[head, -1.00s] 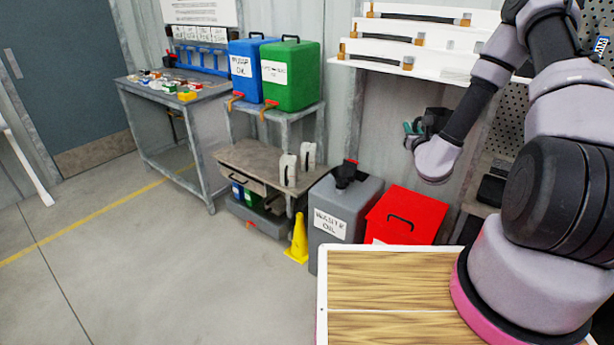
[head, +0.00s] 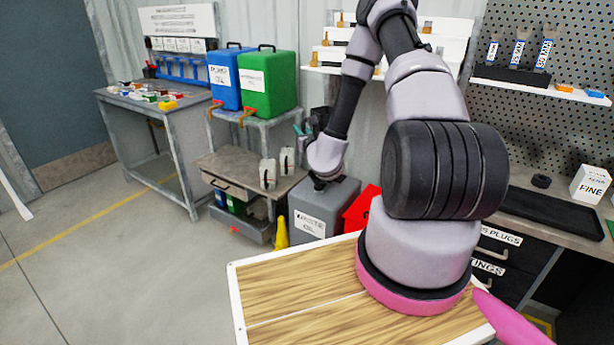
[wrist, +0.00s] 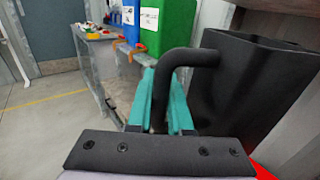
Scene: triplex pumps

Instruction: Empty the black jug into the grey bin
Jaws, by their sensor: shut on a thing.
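The black jug (wrist: 245,85) fills the right of the wrist view, its handle (wrist: 170,75) between my teal fingers. My gripper (wrist: 165,100) is shut on that handle. In the head view, my gripper (head: 300,129) and the jug (head: 319,118) are small and partly covered by my arm. They show above the grey bin (head: 342,198), which is labelled waste oil. A black piece on the bin's top (head: 320,184) is partly hidden by my wrist. The jug's contents are not visible, and I cannot tell its exact tilt.
A red container (head: 360,211) stands right of the bin, and a yellow cone (head: 281,232) left of it. Blue (head: 230,77) and green (head: 268,82) drums sit on a stand behind. A workbench (head: 545,205) is at the right. The floor at left is clear.

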